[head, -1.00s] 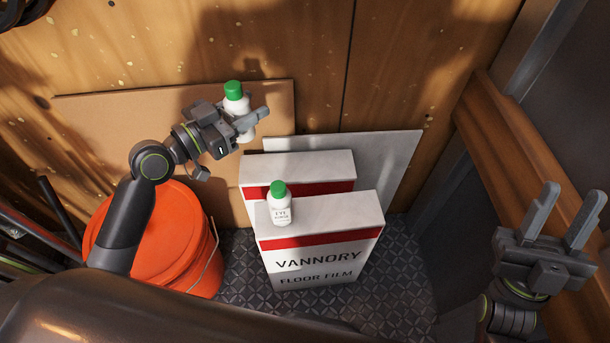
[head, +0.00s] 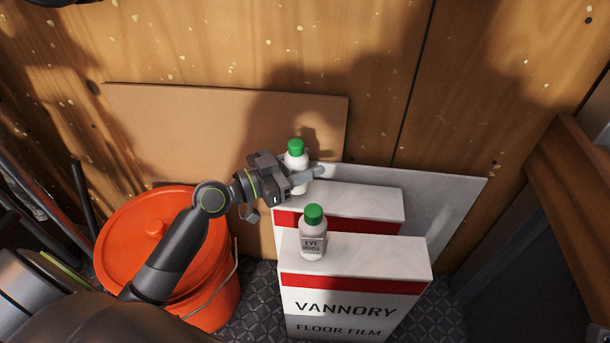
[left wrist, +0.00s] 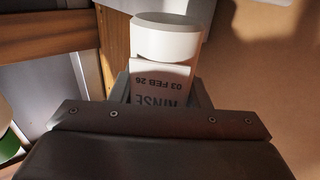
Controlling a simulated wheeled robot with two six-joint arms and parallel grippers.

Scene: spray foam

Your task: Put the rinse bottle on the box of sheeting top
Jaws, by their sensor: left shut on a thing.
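The rinse bottle (head: 296,158), white with a green cap, is upright in my left gripper (head: 304,178). The gripper is shut on it, near the back left of the rear box's top. I cannot tell its height above that top. In the left wrist view the bottle (left wrist: 164,80) shows an upside-down label reading RINSE. The front white and red box (head: 352,308) reads VANNORY FLOOR FILM. A similar box (head: 355,203) stands close behind it, its front mostly hidden. My right gripper is out of view.
A second green-capped bottle (head: 313,240), labelled EYE, stands on the front box's top left. An orange lidded bucket (head: 130,245) is at the left. A brown board (head: 180,125) and a pale panel (head: 450,195) lean on the wooden wall behind.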

